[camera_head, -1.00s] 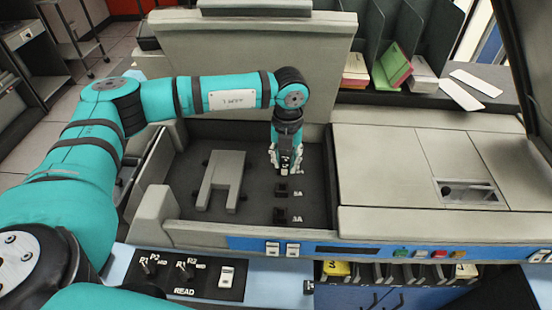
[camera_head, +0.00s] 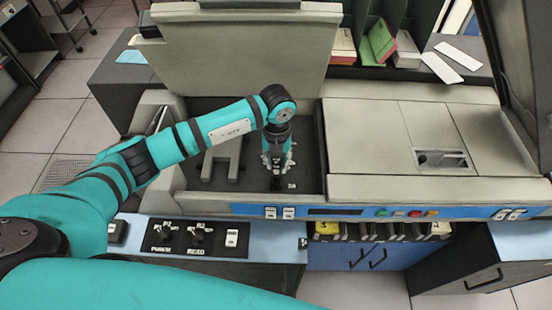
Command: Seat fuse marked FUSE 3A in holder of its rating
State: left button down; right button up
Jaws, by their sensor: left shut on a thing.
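My left gripper (camera_head: 277,165) points down into the dark open bay of the machine. It is shut on the fuse, which is mostly hidden between the fingers, so I cannot read its marking. A small black fuse holder (camera_head: 277,184) shows just below the fingertips on the bay floor, with a small white rating label (camera_head: 291,186) to its right that is too small to read surely. I cannot tell whether the fuse touches this holder. The other holders are hidden behind my gripper and arm. My right gripper is not in view.
A grey bracket (camera_head: 235,160) stands in the bay left of my gripper. The raised grey lid (camera_head: 250,50) is behind, and a flat grey cover (camera_head: 380,125) is to the right. The front wall (camera_head: 215,203) of the bay and a switch panel (camera_head: 190,238) are nearer me.

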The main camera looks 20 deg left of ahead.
aim_at(276, 161)
pick_arm(q)
jog(key=shift+f+b, duration=2.5)
jog(key=shift+f, duration=1)
jog(key=c, duration=1)
grip_release()
jog(key=shift+r, duration=0.15)
notch_tip(276, 161, up, 12)
jog(key=shift+f, duration=0.15)
jog(key=shift+s+f, duration=0.1)
jog(key=shift+f, duration=0.05)
